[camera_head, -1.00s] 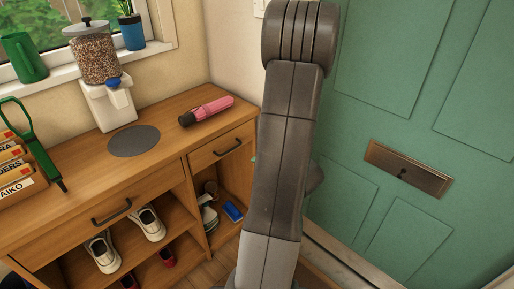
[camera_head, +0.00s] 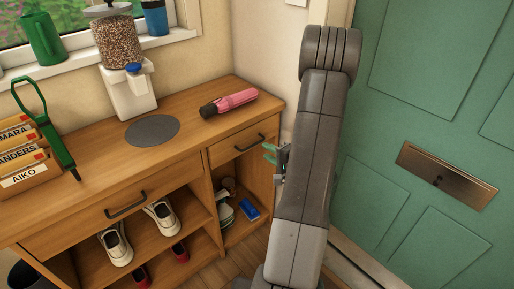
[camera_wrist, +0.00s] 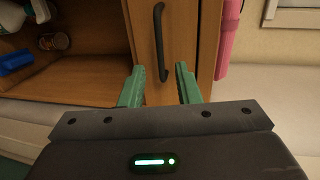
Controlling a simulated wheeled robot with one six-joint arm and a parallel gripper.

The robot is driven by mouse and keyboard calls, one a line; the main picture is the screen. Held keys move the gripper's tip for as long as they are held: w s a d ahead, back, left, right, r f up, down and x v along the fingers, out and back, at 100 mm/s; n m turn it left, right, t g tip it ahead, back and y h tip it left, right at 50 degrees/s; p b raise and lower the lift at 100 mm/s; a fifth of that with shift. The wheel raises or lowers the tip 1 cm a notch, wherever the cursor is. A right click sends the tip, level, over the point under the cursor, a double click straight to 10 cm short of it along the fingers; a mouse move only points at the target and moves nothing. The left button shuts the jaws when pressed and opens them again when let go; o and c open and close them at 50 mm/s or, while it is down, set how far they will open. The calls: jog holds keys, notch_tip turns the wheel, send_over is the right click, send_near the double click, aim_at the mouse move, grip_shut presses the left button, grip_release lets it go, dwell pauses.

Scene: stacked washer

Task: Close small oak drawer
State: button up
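The small oak drawer (camera_head: 228,151) is at the right end of the wooden cabinet, with a dark bar handle (camera_head: 250,144) on its front. It looks nearly flush with the cabinet; I cannot tell whether a small gap is left. My gripper (camera_head: 270,153) is just right of the drawer front, partly hidden by my arm. In the wrist view, the drawer front (camera_wrist: 148,85) and its handle (camera_wrist: 160,42) lie ahead. My gripper's green fingers (camera_wrist: 158,80) are apart and empty, one on each side of the handle's line. Contact with the front cannot be told.
A pink umbrella (camera_head: 229,102) lies on the cabinet top (camera_head: 180,98), beside a grey round mat (camera_head: 152,130). An open cubby with a blue object (camera_head: 249,208) is below the drawer. The green door (camera_head: 420,90) stands to the right.

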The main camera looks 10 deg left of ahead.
jog(key=x, duration=0.6)
jog(key=shift+w+a, duration=0.2)
jog(key=shift+a, duration=0.15)
jog(key=shift+f, duration=0.1)
jog(key=shift+c, duration=0.4)
grip_shut()
